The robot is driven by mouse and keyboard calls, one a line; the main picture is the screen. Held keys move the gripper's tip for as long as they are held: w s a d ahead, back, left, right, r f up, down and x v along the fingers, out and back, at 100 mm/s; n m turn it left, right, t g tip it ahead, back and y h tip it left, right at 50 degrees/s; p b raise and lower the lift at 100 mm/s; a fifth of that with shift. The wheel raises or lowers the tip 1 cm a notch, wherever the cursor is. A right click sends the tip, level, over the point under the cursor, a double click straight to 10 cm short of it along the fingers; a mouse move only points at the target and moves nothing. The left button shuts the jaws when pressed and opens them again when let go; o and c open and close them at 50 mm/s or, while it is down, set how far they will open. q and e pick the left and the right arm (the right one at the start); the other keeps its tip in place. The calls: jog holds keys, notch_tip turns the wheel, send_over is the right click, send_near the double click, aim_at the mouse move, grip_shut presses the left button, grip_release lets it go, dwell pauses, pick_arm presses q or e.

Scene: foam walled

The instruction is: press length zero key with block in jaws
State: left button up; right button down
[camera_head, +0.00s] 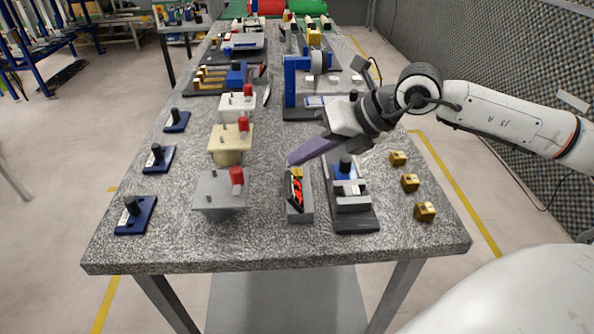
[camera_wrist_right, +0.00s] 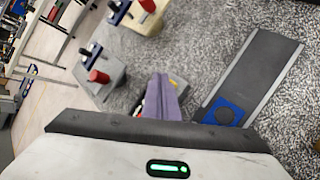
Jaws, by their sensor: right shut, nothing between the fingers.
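My right gripper (camera_head: 291,161) comes in from the right. Its long purple fingers are shut and empty, pointing down left above the back end of the grey tray (camera_head: 299,216). The fingers also show in the right wrist view (camera_wrist_right: 165,95). Right of the tray stands a dark-based fixture (camera_head: 352,222) with grey blocks and a blue part with a black knob (camera_head: 345,166). The wrist view shows its blue part (camera_wrist_right: 224,112) right of the fingers. I cannot make out a marked length zero key or a block held in jaws. My left gripper is out of view.
Several brass blocks, one here (camera_head: 410,182), sit along the table's right side. A grey box with a red knob (camera_head: 218,193) and a cream box (camera_head: 229,142) stand left of the tray. Blue plates with black knobs (camera_head: 160,158) line the left edge. A blue frame (camera_head: 291,85) stands behind.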

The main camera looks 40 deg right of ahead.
dwell(0.3)
dwell(1.0)
jog(key=shift+f+b, duration=0.4)
jog(key=shift+b, duration=0.2)
jog(key=shift+f+b, duration=0.5)
jog(key=shift+b, duration=0.1)
dwell(0.6)
dwell(0.3)
jog(key=shift+r+p, duration=0.5)
jog(key=shift+r, duration=0.4)
jog(key=shift+r, duration=0.1)
